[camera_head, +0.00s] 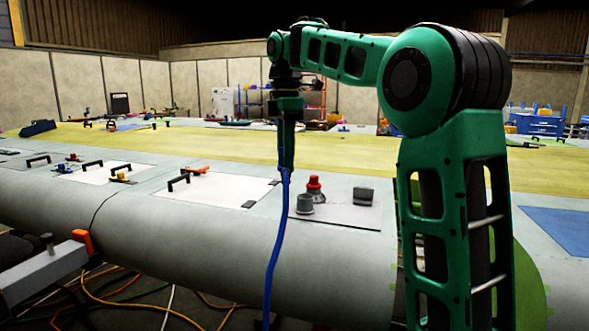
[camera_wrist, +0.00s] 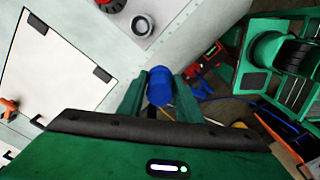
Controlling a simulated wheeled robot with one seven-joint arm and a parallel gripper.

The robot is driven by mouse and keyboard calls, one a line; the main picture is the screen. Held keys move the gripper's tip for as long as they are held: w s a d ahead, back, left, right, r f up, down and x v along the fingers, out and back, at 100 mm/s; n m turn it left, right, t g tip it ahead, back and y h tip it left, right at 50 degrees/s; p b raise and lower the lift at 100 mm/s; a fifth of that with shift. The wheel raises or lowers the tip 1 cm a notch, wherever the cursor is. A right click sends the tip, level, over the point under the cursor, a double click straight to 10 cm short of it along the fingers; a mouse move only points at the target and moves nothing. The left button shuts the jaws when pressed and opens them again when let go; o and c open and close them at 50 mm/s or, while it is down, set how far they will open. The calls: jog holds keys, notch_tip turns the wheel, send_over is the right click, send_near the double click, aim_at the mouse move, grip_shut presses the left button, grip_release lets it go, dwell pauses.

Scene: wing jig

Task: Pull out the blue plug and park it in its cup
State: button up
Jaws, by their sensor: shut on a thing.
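My gripper (camera_head: 286,168) points down over the near edge of the wing and is shut on the blue plug (camera_wrist: 160,88). In the wrist view the plug sits between the two green fingers (camera_wrist: 159,96). A blue cable (camera_head: 272,250) hangs from it down the wing's curved front, apart from any fitting. On a grey plate (camera_head: 350,213) to the right stand a grey round cup-like fitting (camera_head: 305,204) and a red-topped fitting (camera_head: 314,187). Both also show at the top of the wrist view, the grey one (camera_wrist: 142,25) nearer the plug. Which one is the plug's cup I cannot tell.
A white panel (camera_head: 220,188) with black handles lies left of the plate. A black block (camera_head: 363,196) stands on the plate's right part. An orange-tipped grey bar (camera_head: 45,272) is at lower left. Loose cables (camera_head: 130,295) lie on the floor below the wing.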

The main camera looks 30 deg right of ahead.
jog(key=shift+s+a+r, duration=0.2)
jog(key=shift+a+r, duration=0.2)
jog(key=shift+r, duration=0.35)
jog(key=shift+s+a+r, duration=0.2)
jog(key=shift+a+r, duration=0.2)
jog(key=shift+r, duration=0.4)
jog(key=shift+s+a+r, duration=0.2)
jog(key=shift+a+r, duration=0.2)
jog(key=shift+r, duration=0.35)
